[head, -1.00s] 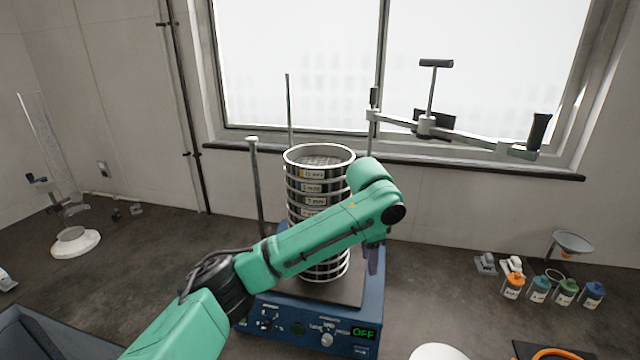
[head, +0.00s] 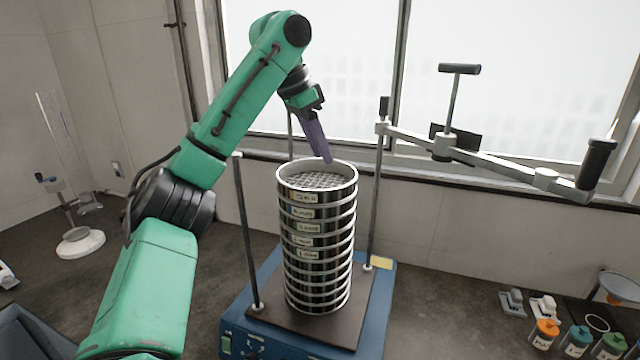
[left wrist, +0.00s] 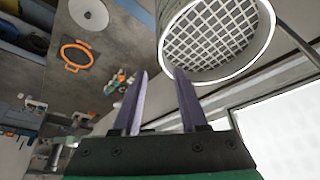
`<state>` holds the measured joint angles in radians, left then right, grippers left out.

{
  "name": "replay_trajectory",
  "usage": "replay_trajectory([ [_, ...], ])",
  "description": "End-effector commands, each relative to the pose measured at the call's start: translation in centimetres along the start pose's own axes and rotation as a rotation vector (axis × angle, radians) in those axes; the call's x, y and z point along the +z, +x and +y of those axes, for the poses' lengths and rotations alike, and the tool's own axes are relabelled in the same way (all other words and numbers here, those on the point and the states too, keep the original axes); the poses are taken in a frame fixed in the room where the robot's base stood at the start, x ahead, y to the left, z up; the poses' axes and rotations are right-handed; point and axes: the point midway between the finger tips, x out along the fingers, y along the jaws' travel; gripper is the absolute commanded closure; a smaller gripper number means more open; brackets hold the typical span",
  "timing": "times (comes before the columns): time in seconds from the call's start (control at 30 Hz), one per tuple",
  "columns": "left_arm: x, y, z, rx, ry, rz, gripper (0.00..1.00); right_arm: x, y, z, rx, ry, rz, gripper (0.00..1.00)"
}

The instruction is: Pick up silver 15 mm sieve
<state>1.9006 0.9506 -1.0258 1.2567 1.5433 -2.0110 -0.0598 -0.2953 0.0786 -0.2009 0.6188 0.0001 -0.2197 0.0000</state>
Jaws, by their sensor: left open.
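The silver 15 mm sieve (head: 317,180) is the top ring of a tall sieve stack (head: 316,255) on the blue shaker (head: 385,290). Its label is on the front and its coarse wire mesh shows from above. My left gripper (head: 328,160) is above the stack, at the far part of the sieve's rim, pointing down. In the left wrist view the two purple fingers (left wrist: 160,75) are apart with nothing between them, and the sieve's mesh and rim (left wrist: 218,38) lie just beyond the right finger. I cannot tell whether a finger touches the rim. My right gripper is not in view.
Upright rods (head: 246,235) flank the stack. A clamp arm (head: 480,155) is swung out to the right on its post. Small bottles (head: 575,340) stand at the lower right, and a glass cylinder on a white base (head: 80,243) stands at the left.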

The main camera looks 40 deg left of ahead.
Motion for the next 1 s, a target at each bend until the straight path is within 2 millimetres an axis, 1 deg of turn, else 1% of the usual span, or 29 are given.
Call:
replay_trajectory([
  [0.03, 0.1, 1.1, 0.0, 0.003, -0.002, -0.005, 0.57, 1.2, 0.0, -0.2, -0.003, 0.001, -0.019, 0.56],
  [0.1, 0.0, 2.3, 0.0, 0.003, 0.000, -0.006, 0.57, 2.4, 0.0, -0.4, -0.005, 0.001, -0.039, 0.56],
  [0.17, 0.1, 3.4, 0.0, 0.003, -0.001, -0.005, 0.57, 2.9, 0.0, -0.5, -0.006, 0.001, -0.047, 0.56],
  [0.27, 0.0, 4.7, 0.1, 0.002, 0.001, -0.004, 0.57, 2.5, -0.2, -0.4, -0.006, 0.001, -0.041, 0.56],
  [0.43, 0.0, 6.0, 0.1, 0.000, 0.000, -0.002, 0.57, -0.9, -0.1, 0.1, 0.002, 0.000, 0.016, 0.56],
  [0.53, 0.0, 7.6, 0.4, 0.003, 0.001, -0.003, 0.57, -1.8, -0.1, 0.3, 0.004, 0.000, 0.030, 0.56],
  [0.63, 0.0, 9.4, 0.5, 0.004, 0.001, -0.003, 0.57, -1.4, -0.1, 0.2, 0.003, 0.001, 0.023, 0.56],
  [0.7, 0.0, 10.2, 0.5, 0.003, -0.001, -0.001, 0.57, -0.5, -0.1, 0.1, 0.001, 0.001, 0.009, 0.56],
  [0.8, 0.0, 10.6, 0.4, 0.000, -0.002, 0.001, 0.57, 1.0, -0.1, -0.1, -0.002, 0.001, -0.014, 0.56],
  [0.87, 0.0, 10.5, 0.3, -0.001, -0.002, 0.001, 0.57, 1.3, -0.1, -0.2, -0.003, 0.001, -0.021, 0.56],
  [0.93, 0.0, 10.5, 0.3, -0.001, -0.002, 0.001, 0.57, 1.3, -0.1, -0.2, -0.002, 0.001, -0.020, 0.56],
  [0.97, 0.0, 10.5, 0.3, -0.001, -0.002, 0.001, 0.61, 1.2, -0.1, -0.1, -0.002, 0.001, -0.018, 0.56],
  [1.0, 0.0, 10.5, 0.3, -0.001, -0.002, 0.000, 0.77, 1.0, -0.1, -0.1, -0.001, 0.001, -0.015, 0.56],
])
